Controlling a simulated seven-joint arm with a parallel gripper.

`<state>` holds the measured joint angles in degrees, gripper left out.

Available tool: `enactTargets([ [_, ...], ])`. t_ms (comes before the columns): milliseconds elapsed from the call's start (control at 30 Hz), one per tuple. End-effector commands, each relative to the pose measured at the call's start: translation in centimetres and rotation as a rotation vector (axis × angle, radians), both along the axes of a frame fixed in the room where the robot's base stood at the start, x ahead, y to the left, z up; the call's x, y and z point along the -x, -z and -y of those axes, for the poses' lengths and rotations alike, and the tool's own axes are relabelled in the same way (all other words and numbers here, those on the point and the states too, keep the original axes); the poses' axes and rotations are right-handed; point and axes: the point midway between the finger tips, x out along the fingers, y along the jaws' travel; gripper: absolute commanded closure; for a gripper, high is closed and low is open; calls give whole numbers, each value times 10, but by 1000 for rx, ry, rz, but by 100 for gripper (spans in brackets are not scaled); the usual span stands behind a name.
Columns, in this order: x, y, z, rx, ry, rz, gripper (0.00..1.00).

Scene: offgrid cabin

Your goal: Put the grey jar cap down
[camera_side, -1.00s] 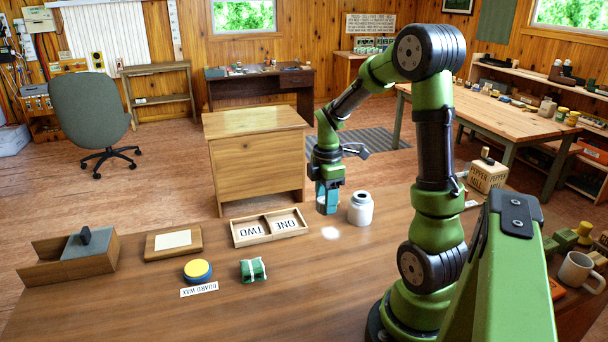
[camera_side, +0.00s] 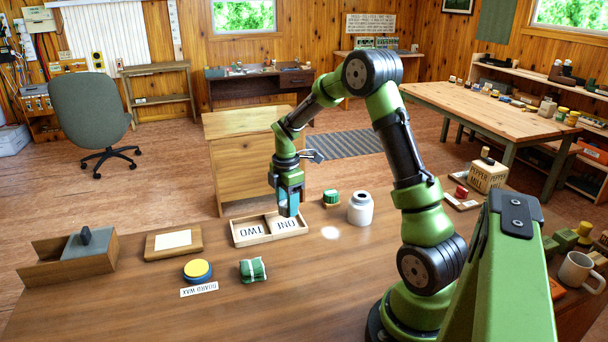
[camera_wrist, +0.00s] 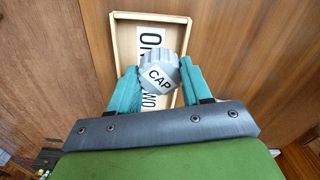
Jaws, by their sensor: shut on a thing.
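The grey jar cap (camera_wrist: 158,72), ridged and labelled CAP, sits between the teal fingers of my gripper (camera_wrist: 160,84) in the wrist view. My gripper is shut on it. In the side view my gripper (camera_side: 289,206) is over the right part of the wooden two-part tray (camera_side: 250,241), by the ONE label. The fingers hide the cap there, and I cannot tell whether it touches the tray floor. The tray also shows below the cap in the wrist view (camera_wrist: 122,48). The white jar (camera_side: 360,211) stands upright and uncapped, right of the tray.
A small green-topped item (camera_side: 331,198) stands between tray and jar. Left and in front are a board with a pale card (camera_side: 173,241), a yellow-topped board wax tin (camera_side: 197,269) and a green bundle (camera_side: 253,269). The front of the table is clear.

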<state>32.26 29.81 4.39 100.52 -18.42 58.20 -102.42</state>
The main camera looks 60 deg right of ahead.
Motion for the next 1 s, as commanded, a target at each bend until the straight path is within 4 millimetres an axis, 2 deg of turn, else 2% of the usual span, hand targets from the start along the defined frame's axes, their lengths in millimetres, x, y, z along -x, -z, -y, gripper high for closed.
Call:
enactTargets([
  [233,-14,2,8,0,-1,0,90],
  [400,-13,29,7,-1,-2,-4,90],
  [500,-14,37,7,0,-1,-1,90],
  [833,-14,40,7,0,-1,0,90],
  [867,-14,40,7,0,0,0,50],
  [1000,-14,40,7,0,0,0,29],
])
